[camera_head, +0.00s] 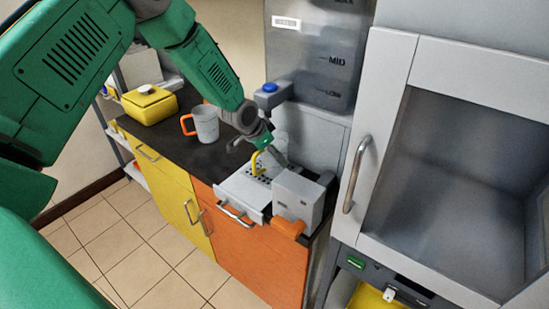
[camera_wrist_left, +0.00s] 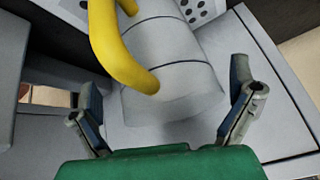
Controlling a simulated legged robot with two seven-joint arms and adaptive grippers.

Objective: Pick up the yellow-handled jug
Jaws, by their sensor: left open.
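The yellow-handled jug (camera_head: 256,163) stands on a perforated drip tray (camera_head: 240,188) below the grey tank. In the head view my left gripper (camera_head: 267,148) is right at the jug and hides much of its pale body. In the left wrist view the grey jug (camera_wrist_left: 175,60) lies ahead, with its yellow handle on its left side. The two fingers of my left gripper (camera_wrist_left: 165,95) are spread wide, one on each side of the jug's near end. I cannot tell whether either finger touches it. My right gripper is not in view.
An orange-handled jug (camera_head: 205,124) and a yellow box (camera_head: 150,103) stand on the dark counter to the left. A grey block with an orange part (camera_head: 298,198) sits just right of the tray. A glass-fronted cabinet (camera_head: 450,170) with a bar handle fills the right.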

